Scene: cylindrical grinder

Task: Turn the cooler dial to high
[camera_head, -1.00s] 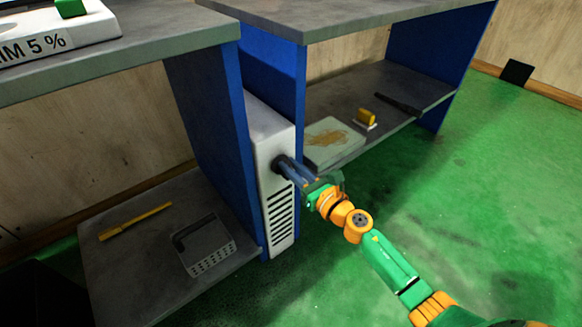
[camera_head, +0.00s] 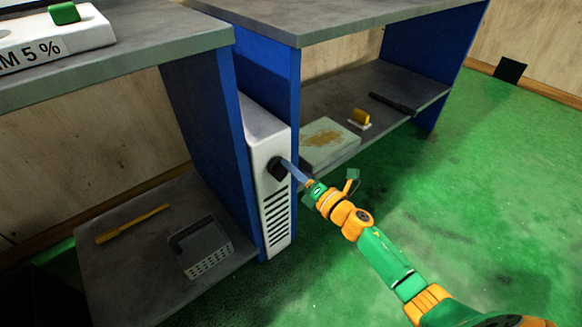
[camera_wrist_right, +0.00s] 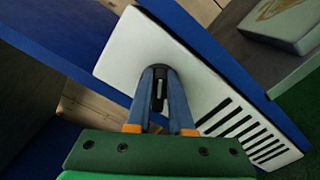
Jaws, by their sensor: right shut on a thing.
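The cooler (camera_head: 264,148) is a narrow white box with dark vent slots, standing between two blue bench panels. Its black dial (camera_head: 278,168) is on the front face above the slots. My right gripper (camera_head: 287,166) reaches it from the lower right and is shut on the dial. In the right wrist view the two blue-grey fingers (camera_wrist_right: 160,85) close around the dial (camera_wrist_right: 160,72) on the white cooler face (camera_wrist_right: 130,58), and hide part of it. Any markings around the dial cannot be made out. My left gripper is not in view.
The right lower shelf holds a stained pale box (camera_head: 326,142), a yellow-handled item (camera_head: 360,118) and a black tool (camera_head: 393,103). The green floor (camera_head: 450,190) at right is clear.

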